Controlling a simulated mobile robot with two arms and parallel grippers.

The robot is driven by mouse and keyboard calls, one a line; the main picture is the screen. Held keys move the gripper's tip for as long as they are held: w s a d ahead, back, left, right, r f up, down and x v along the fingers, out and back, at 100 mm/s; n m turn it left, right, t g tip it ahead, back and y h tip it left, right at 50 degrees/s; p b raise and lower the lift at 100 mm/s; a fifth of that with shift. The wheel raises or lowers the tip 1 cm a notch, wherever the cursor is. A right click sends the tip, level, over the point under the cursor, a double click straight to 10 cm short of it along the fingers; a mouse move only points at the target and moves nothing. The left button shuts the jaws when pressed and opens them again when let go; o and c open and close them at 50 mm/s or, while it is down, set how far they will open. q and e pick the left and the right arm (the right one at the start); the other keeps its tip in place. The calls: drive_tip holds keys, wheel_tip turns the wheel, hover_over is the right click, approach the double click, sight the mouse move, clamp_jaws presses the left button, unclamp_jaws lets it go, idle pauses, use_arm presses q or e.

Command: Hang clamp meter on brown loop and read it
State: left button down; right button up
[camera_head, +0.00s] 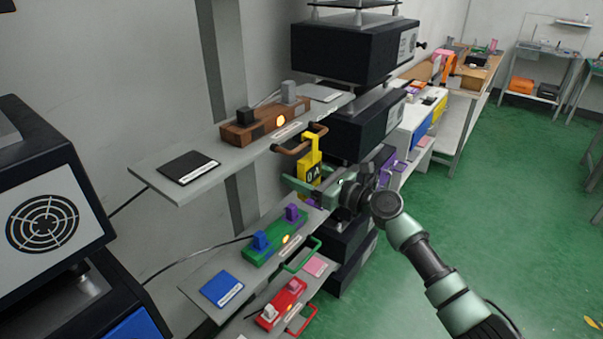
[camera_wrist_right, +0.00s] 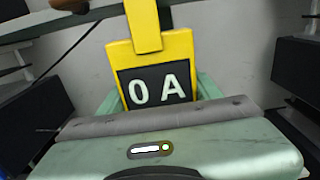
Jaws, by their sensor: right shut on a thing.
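The yellow clamp meter (camera_head: 311,158) is upright in my right gripper (camera_head: 311,188). In the right wrist view the meter (camera_wrist_right: 150,60) has a dark display reading 0 A, and the green fingers of the gripper (camera_wrist_right: 158,100) show at both sides of its lower body. Its upper end runs out of that view. The brown loop (camera_head: 290,151) sticks out from the front of the upper shelf below the brown block (camera_head: 262,124). The meter's top overlaps the loop's right part in the head view; I cannot tell whether it is around it. My left gripper is out of view.
The grey upper shelf (camera_head: 150,177) carries a black pad (camera_head: 188,167). Below are a green block (camera_head: 272,240) with a green loop (camera_head: 300,255) and a red block (camera_head: 283,303). Dark boxes (camera_head: 352,50) are stacked behind. The green floor at right is open.

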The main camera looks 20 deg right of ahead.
drive_tip(key=o, duration=1.8)
